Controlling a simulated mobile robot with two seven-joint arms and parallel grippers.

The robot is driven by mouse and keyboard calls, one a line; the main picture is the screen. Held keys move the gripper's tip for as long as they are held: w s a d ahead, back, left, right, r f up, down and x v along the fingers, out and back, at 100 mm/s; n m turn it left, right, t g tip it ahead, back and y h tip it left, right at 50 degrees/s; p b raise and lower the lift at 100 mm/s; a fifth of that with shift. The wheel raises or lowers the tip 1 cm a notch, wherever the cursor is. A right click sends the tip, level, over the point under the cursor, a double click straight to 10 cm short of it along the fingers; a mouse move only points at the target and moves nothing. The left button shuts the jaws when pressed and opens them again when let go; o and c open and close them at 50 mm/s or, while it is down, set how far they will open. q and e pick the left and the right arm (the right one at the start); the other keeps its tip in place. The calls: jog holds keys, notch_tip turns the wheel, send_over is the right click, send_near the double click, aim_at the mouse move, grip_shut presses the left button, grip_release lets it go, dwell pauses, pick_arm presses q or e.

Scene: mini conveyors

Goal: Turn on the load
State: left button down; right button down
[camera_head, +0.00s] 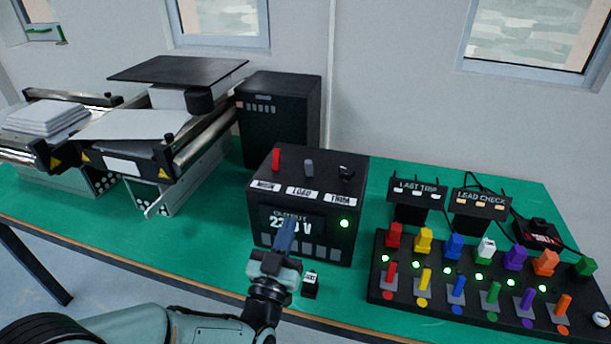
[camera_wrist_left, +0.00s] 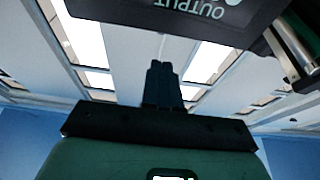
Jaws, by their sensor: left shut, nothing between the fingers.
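A black power box (camera_head: 330,192) stands on the green table, with three controls on top. They are a red lever (camera_head: 276,158), a grey lever (camera_head: 309,168) behind the label LOAD (camera_head: 301,191), and a black knob (camera_head: 346,172). A green light (camera_head: 345,223) glows beside its OUTPUT display (camera_head: 290,216), which reads a voltage partly hidden by my fingers. My left gripper (camera_head: 287,228) is shut and empty, fingers pointing up before the display. In the left wrist view its fingers (camera_wrist_left: 163,75) are together below the upside-down display (camera_wrist_left: 190,10). My right gripper is not in view.
A switch panel (camera_head: 375,290) with several coloured levers and lit green lights stands at right. Two small signs (camera_head: 418,188) (camera_head: 482,203) stand behind it. Conveyors (camera_head: 125,140) and a black cabinet (camera_head: 280,110) are at left and back. A small black block (camera_head: 310,287) sits right of my left gripper.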

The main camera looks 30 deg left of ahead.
aim_at(309, 164)
pick_arm(q)
jog(key=p+x, duration=0.2)
jog(key=x, duration=1.1)
jog(key=shift+w, duration=0.3)
jog(key=shift+r+p, duration=0.15)
jog(key=shift+p, duration=0.2)
